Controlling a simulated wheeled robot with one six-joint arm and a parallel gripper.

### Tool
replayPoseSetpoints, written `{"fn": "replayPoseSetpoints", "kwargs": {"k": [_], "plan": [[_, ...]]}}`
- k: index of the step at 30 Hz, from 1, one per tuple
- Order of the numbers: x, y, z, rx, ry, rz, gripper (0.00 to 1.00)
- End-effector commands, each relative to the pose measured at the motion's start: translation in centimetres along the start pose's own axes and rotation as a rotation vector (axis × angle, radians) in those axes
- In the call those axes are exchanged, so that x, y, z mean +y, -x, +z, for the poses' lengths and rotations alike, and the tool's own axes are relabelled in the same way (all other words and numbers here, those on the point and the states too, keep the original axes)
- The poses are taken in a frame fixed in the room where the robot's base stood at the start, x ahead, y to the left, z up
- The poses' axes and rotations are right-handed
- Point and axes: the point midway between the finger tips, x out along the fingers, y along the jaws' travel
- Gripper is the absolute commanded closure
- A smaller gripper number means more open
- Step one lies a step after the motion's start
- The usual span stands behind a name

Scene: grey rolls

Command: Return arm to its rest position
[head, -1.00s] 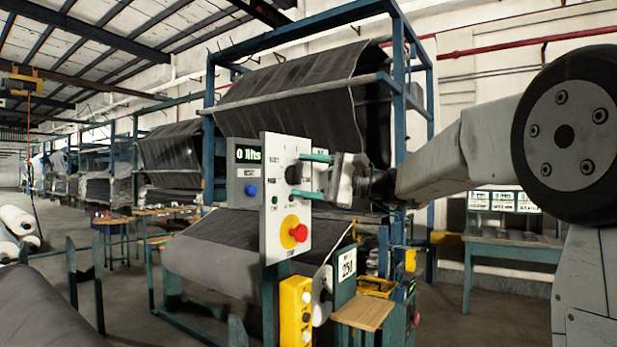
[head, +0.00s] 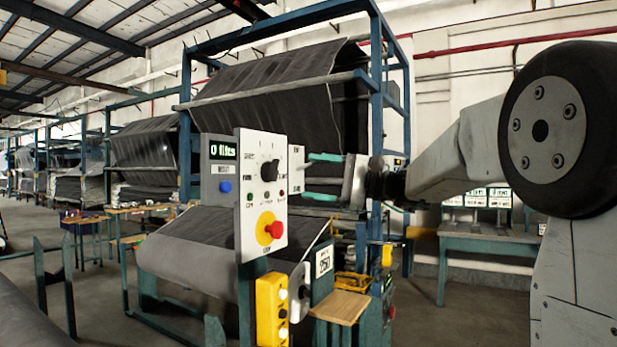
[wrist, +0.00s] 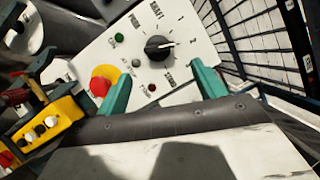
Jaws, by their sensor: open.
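My gripper (head: 318,177) is open and empty, its two teal fingers pointing left at the white control panel (head: 245,225). The fingers are apart from the black rotary knob (head: 270,170) on that panel. In the wrist view my gripper (wrist: 160,88) frames the lower part of the panel, with the knob (wrist: 158,48) above and between the fingertips. The red button on its yellow disc (head: 274,230) is below the knob and also shows beside the left finger in the wrist view (wrist: 98,86). My arm reaches in from the right.
A digital display (head: 223,151) and blue button (head: 225,186) are on a grey box left of the panel. A yellow button box (head: 272,310) stands below. A fabric roll machine (head: 270,90) fills the space behind. A table (head: 485,243) stands at right.

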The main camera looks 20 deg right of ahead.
Motion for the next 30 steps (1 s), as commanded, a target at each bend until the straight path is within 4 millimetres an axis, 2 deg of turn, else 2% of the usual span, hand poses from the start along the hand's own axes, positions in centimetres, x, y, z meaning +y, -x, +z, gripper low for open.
{"fn": "replayPoseSetpoints", "kwargs": {"k": [12,14,15,17,20,24,26,27,30], "plan": [[0.0,-0.1,-0.1,0.003,0.002,0.001,0.31],[0.5,-0.1,-0.3,0.012,0.005,0.021,0.31],[1.4,0.0,-0.5,0.022,0.003,0.051,0.31],[3.6,0.3,-1.0,0.041,-0.009,0.118,0.31],[9.4,1.2,-0.4,0.077,-0.018,0.310,0.31],[18.8,3.1,4.3,0.076,0.033,0.675,0.31],[22.6,4.6,6.8,0.063,0.076,0.834,0.31],[24.9,5.8,8.4,0.052,0.113,0.941,0.31],[30.1,9.6,12.5,0.010,0.231,1.205,0.31]]}}
